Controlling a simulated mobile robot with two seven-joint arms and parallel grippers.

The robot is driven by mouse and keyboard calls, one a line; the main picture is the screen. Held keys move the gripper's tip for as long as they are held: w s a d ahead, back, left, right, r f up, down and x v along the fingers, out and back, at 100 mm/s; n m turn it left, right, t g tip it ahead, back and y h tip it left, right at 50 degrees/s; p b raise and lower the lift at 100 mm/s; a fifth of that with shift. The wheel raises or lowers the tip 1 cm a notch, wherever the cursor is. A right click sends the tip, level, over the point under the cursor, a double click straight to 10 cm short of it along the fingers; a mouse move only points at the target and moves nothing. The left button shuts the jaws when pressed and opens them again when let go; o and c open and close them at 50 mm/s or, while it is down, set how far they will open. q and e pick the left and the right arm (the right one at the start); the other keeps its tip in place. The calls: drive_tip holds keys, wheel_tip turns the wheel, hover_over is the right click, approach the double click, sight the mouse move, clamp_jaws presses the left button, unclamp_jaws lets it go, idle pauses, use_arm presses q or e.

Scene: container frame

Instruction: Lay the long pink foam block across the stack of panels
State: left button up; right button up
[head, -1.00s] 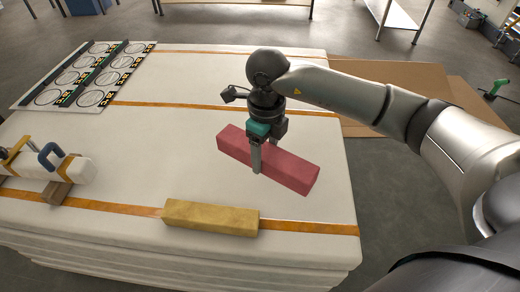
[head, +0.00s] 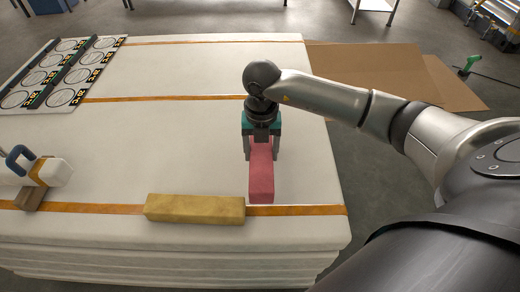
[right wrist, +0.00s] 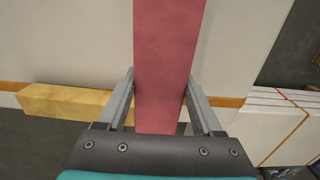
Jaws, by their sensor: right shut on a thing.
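The long pink foam block (head: 262,183) points lengthwise toward me over the right part of the stack of panels (head: 190,125). Its near end is by the front orange strap, and its far part is hidden behind my right gripper. My right gripper (head: 262,152) is shut on the block, with one finger on each long side. In the right wrist view the block (right wrist: 168,50) runs up between the two fingers (right wrist: 159,85). I cannot tell if the block touches the top panel or hangs just above it. My left gripper is not in view.
A yellow foam block (head: 195,208) lies near the front edge, left of the pink block. A clamped white piece (head: 48,172) is at the far left. The panel top's middle is clear.

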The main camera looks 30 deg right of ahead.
sight(261, 149)
drive_tip(key=shift+f+b, duration=2.4)
drive_tip(key=shift+f, duration=0.55)
drive_tip(key=shift+f+b, duration=0.4)
drive_tip(key=shift+f, duration=0.25)
drive_tip(key=o, duration=1.4)
drive_tip(key=shift+c, duration=0.2)
wheel_tip(261, 149, up, 14)
drive_tip(key=p, duration=0.3)
drive_tip(key=shift+r, duration=0.7)
